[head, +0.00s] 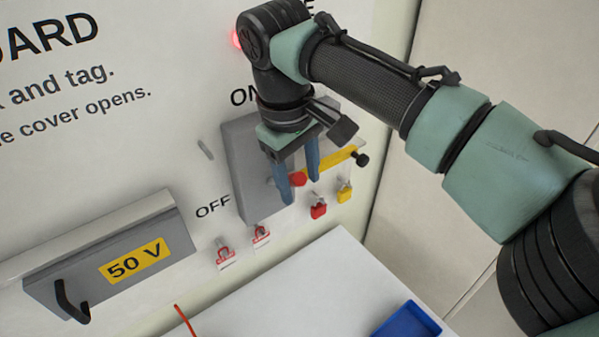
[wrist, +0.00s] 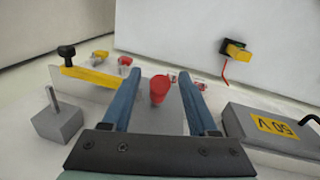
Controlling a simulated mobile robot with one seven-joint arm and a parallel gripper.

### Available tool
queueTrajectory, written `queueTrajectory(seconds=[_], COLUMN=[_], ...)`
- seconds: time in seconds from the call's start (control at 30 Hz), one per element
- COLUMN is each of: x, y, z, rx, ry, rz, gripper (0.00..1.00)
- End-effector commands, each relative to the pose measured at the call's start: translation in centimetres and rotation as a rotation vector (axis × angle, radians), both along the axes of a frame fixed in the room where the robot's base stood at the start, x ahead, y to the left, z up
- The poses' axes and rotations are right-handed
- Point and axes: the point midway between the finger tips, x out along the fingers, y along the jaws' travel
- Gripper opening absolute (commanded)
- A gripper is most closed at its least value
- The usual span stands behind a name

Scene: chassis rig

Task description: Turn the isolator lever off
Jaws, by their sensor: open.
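The isolator is a grey box (head: 240,150) on the white panel, with ON above it and OFF at its lower left. A yellow bar (head: 338,161) with a black knob (head: 360,159) reaches to the right; it also shows at left in the wrist view (wrist: 90,76). A red knob (wrist: 160,88) shows between my fingers in both views; how it joins the yellow bar is hidden. My gripper (head: 302,188) is open, its blue fingers on either side of the red knob. I cannot tell whether they touch it.
A red padlock (head: 318,211) and a yellow padlock (head: 344,192) hang below the bar. Red tags (head: 225,252) hang lower left. A grey 50 V cover (head: 120,260) with a black handle (head: 70,302) juts out at left. A blue tray (head: 407,322) sits on the white surface.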

Motion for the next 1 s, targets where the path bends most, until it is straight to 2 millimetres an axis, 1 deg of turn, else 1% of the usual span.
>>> queueTrajectory(seconds=[0.17, 0.2, 0.27, 0.4, 0.5, 1.0], x=[-0.01, -0.01, 0.00, -0.01, 0.00, -0.02], y=[-0.01, -0.01, 0.00, 0.01, 0.02, 0.05], z=[-0.02, -0.01, 0.00, 0.02, 0.02, 0.02], rx=[0.000, 0.000, 0.000, 0.000, 0.000, 0.000], ry=[0.000, 0.000, 0.000, 0.000, 0.000, 0.000], rz=[0.000, 0.000, 0.000, 0.000, 0.000, 0.001], gripper=[0.59, 0.52, 0.41, 0.16, 0.00, 0.00])
